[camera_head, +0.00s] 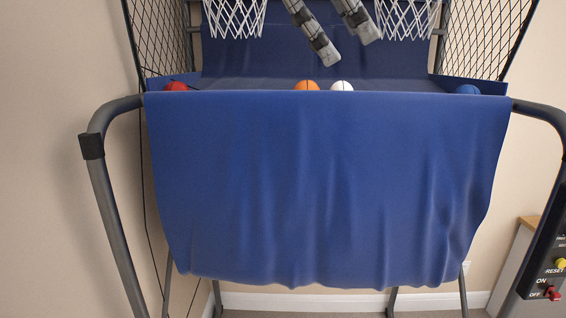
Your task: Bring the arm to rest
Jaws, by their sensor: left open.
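My left gripper (349,47) shows at the top centre, with two grey fingers with pale tips pointing down and to the right. The fingers are apart and nothing is between them. The rest of the gripper and its arm are cut off by the top edge. It appears above the orange ball (306,85) and white ball (341,85), with no visible contact. My right gripper is not in view.
A basketball game with a blue cloth front (330,190) fills the middle. White nets (235,16) hang above. Grey tube frames (112,220) stand at both sides. A switch panel (548,270) is lower right.

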